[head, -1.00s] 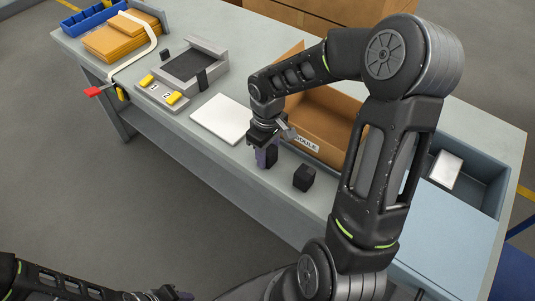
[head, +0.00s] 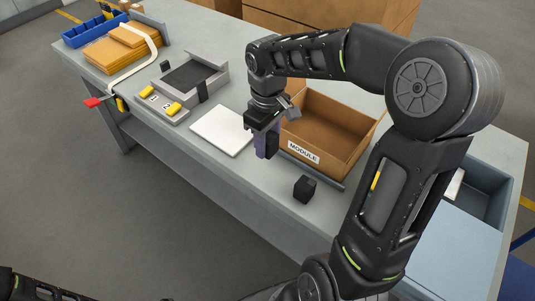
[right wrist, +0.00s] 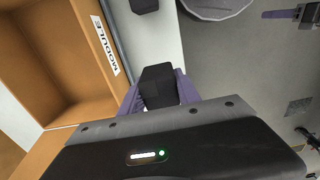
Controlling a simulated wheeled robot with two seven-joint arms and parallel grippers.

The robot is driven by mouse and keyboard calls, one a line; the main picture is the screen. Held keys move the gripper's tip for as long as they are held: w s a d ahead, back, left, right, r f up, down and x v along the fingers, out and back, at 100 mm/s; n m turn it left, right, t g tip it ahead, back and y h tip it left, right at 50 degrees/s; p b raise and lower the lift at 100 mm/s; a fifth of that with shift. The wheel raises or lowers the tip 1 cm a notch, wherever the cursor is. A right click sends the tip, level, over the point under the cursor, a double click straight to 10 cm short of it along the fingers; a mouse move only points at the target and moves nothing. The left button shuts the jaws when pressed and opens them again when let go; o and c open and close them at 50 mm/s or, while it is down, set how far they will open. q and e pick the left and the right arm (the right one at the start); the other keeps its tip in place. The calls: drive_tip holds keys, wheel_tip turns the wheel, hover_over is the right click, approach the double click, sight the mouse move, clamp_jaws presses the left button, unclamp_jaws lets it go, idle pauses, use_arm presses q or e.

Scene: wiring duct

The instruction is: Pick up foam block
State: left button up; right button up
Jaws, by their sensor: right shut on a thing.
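My right gripper (head: 266,146) is shut on a dark foam block (head: 272,143) above the workbench, just left of the open cardboard box. In the right wrist view the block (right wrist: 158,86) sits between the two purple fingers (right wrist: 157,92). The fingers cover its sides. A second black block (head: 305,188) stands on the bench in front of the box; it also shows at the top edge of the right wrist view (right wrist: 144,4). My left gripper is out of view; only part of that arm shows at the bottom left.
The cardboard box (head: 350,117) labelled MODULE stands open and looks empty. A white pad (head: 221,131) lies left of the gripper, with a grey device (head: 197,80) beyond. A blue-grey bin (head: 490,195) is at the right.

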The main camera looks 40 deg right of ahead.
drive_tip(key=shift+r, duration=0.35)
idle(0.3)
